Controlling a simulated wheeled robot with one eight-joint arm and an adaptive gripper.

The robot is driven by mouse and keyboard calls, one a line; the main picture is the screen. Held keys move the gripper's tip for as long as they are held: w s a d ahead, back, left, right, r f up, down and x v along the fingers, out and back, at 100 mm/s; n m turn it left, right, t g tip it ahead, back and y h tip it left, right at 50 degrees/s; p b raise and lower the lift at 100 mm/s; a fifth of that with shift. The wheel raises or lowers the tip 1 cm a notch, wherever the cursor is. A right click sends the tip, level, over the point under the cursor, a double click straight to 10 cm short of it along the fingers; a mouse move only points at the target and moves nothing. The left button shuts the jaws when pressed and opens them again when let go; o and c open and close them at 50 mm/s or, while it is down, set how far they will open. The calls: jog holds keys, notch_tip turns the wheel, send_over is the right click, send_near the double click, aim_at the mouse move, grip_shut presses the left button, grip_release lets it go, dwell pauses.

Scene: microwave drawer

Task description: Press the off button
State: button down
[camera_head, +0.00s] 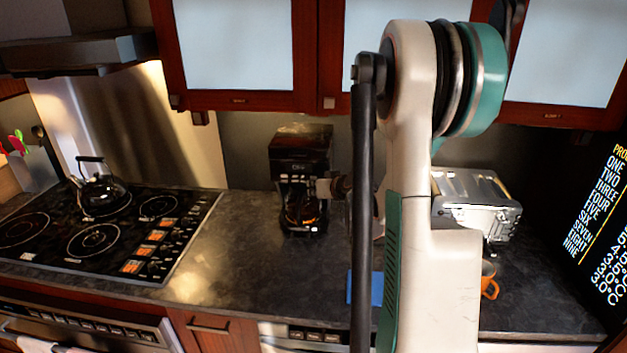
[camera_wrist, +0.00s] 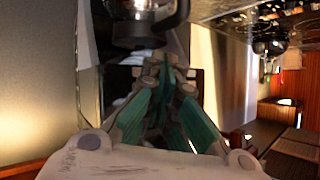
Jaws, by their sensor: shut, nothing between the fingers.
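A black coffee maker (camera_head: 301,150) stands on the dark counter against the back wall, with a glass carafe (camera_head: 302,212) in its base. Small pale marks show on its front panel, but I cannot read which one is an off button. My gripper (camera_wrist: 160,68) is shut and empty in the wrist view, its green-sided fingers together. Just beyond the fingertips is a dark, rounded part with a handle (camera_wrist: 170,18), seemingly the carafe. I cannot tell whether the fingertips touch it. In the head view, my arm hides most of the gripper, just right of the coffee maker.
A black cooktop (camera_head: 90,232) with a kettle (camera_head: 97,190) is at the left. A silver toaster (camera_head: 478,205) and an orange mug (camera_head: 489,287) are at the right. Cabinets (camera_head: 237,102) hang above. The counter (camera_head: 225,255) between cooktop and coffee maker is clear.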

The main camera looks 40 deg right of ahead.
jog(key=s+a, duration=0.3)
jog(key=shift+s+a+b, duration=0.1)
jog(key=shift+a+b, duration=0.3)
dwell(0.4)
jog(key=shift+a, duration=0.1)
dwell(0.5)
